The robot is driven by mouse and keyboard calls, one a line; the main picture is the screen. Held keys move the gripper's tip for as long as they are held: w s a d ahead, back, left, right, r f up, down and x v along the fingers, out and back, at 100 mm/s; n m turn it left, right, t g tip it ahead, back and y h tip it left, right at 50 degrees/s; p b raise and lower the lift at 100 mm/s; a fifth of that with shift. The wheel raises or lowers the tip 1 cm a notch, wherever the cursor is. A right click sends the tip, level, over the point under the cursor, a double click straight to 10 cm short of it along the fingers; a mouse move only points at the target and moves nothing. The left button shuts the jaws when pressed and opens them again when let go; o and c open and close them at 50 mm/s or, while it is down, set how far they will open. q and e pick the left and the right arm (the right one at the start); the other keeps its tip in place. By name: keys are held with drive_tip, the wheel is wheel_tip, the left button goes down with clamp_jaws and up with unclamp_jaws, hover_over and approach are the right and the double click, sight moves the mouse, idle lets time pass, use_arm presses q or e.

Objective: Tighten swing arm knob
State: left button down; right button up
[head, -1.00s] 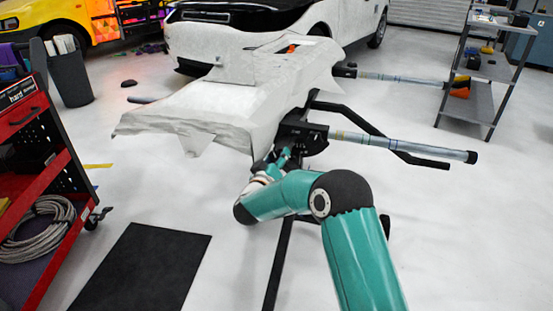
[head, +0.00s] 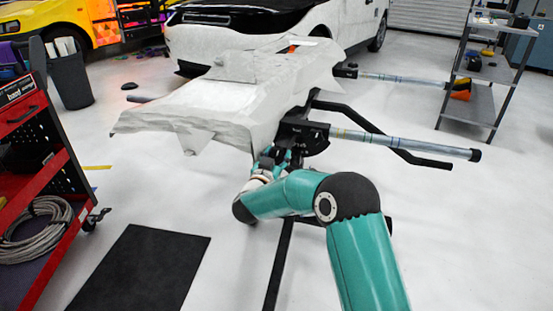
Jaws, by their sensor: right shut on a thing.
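The wrapped panel (head: 215,105), covered in pale film, lies on a black stand in the middle of the head view. The stand's black swing arm bracket (head: 305,137) sits at the panel's near right edge, with a grey tube reaching right from it. My right gripper (head: 272,158) is at the lower left side of this bracket, below the panel's edge. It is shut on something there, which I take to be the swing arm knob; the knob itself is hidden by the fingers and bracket. My left gripper is not in view.
A red tool cart (head: 35,170) with coiled cable stands at left, and a black mat (head: 140,268) lies on the floor. Grey tubes (head: 415,146) stick out to the right. A grey shelf cart (head: 480,100) is at back right. A white car (head: 250,45) stands behind the panel.

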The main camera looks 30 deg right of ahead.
drive_tip(key=shift+f, duration=0.15)
idle(0.3)
drive_tip(key=o, duration=1.2)
drive_tip(key=v, duration=1.2)
